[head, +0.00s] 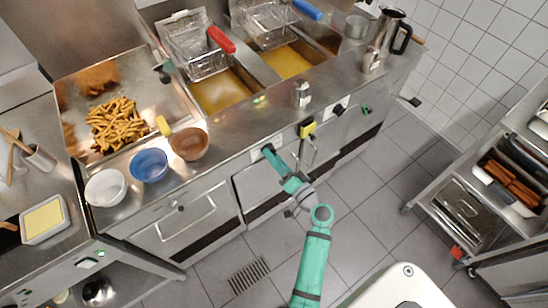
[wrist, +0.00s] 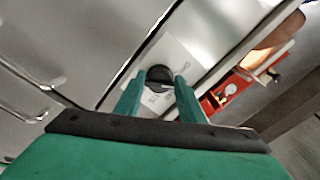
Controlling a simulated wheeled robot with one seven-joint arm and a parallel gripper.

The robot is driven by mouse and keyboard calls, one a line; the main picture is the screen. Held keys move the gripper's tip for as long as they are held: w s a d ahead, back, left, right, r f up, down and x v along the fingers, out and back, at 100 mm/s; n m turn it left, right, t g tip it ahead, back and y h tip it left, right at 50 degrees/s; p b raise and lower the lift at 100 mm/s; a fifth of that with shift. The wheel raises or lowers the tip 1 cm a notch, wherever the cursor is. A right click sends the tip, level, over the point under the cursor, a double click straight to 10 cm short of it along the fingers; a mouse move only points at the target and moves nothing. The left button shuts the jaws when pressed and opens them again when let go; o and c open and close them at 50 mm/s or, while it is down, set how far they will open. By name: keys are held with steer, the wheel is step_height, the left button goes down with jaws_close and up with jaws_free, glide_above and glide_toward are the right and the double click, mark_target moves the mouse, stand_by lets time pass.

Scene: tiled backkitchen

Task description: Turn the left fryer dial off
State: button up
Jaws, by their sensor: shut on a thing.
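The left fryer dial is a round black knob on a pale plate, seen between my fingertips in the wrist view (wrist: 159,72). My gripper (wrist: 159,84) is shut on this dial, one green finger on each side. In the head view my gripper (head: 268,152) reaches the fryer's front panel below the left oil basin (head: 220,93) and hides most of the dial. The dial's exact pointer angle is too small to read. Another black dial (head: 339,110) sits farther right on the same panel.
A yellow-topped fitting (head: 307,129) stands out from the panel just right of my gripper. A brown bowl (head: 189,144) and a blue bowl (head: 149,165) stand on the counter to the left. A metal trolley (head: 463,212) stands at the right.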

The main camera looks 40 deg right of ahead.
steer(key=n, duration=0.5)
steer(key=shift+f, duration=0.15)
steer(key=shift+n, duration=0.3)
stand_by(0.3)
steer(key=o, duration=1)
steer(key=shift+o, duration=0.2)
steer(key=s, duration=1.1)
